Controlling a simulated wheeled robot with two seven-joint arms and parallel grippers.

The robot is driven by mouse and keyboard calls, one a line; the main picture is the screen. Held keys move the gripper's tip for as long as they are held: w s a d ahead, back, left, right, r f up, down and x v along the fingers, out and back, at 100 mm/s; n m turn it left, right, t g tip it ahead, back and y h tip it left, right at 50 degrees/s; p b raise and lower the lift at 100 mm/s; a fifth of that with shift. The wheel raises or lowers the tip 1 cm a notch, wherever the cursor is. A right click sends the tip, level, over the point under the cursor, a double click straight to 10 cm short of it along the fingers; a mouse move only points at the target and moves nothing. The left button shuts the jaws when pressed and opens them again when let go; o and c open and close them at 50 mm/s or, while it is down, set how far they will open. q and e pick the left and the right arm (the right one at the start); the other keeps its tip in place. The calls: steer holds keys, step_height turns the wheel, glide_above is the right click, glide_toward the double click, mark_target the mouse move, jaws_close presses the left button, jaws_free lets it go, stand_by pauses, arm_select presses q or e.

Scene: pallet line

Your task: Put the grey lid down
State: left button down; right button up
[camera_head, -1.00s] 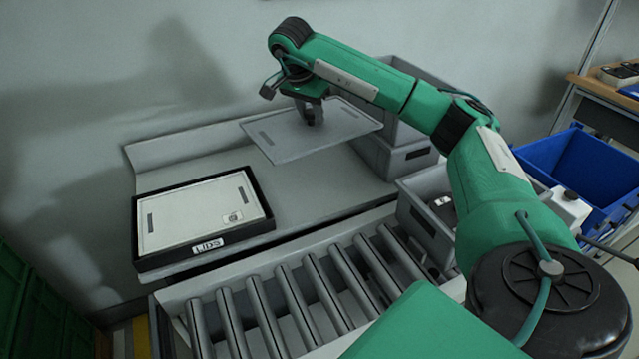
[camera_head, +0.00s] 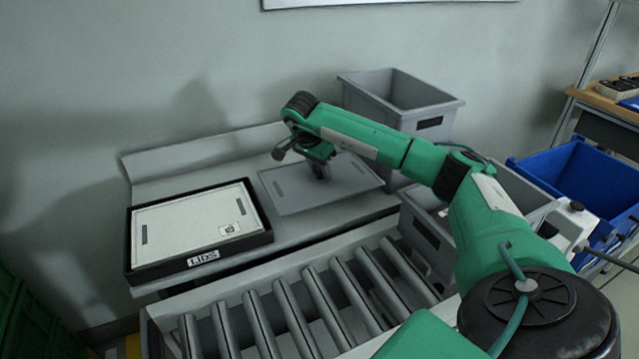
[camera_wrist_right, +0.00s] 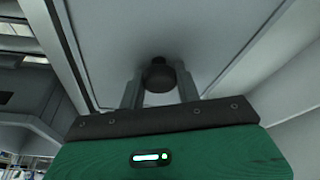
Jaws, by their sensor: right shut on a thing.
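The grey lid (camera_head: 285,193) is a flat panel over the grey shelf (camera_head: 290,232), right of the lid tray; I cannot tell whether it touches the shelf. My right gripper (camera_head: 319,172) is above it, shut on the dark knob (camera_wrist_right: 159,75) at its middle. In the right wrist view the lid's underside or face (camera_wrist_right: 215,25) fills the picture beyond the two fingers. My left gripper is not in view.
A black-rimmed tray marked LIDS (camera_head: 265,231) holds a pale lid (camera_head: 190,222) at left. Grey crates (camera_head: 440,112) stand behind and right of my arm. A roller conveyor (camera_head: 300,315) runs in front. A blue bin (camera_head: 580,170) is at right.

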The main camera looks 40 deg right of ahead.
mark_target(318, 177)
step_height(318, 177, down, 5)
steer(key=shift+r, duration=0.2)
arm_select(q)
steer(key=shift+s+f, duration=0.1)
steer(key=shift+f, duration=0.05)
arm_select(e)
steer(key=shift+f, duration=0.15)
steer(key=o, duration=1)
steer(key=shift+f, duration=0.15)
steer(key=shift+o, duration=0.2)
steer(key=v, duration=1.2)
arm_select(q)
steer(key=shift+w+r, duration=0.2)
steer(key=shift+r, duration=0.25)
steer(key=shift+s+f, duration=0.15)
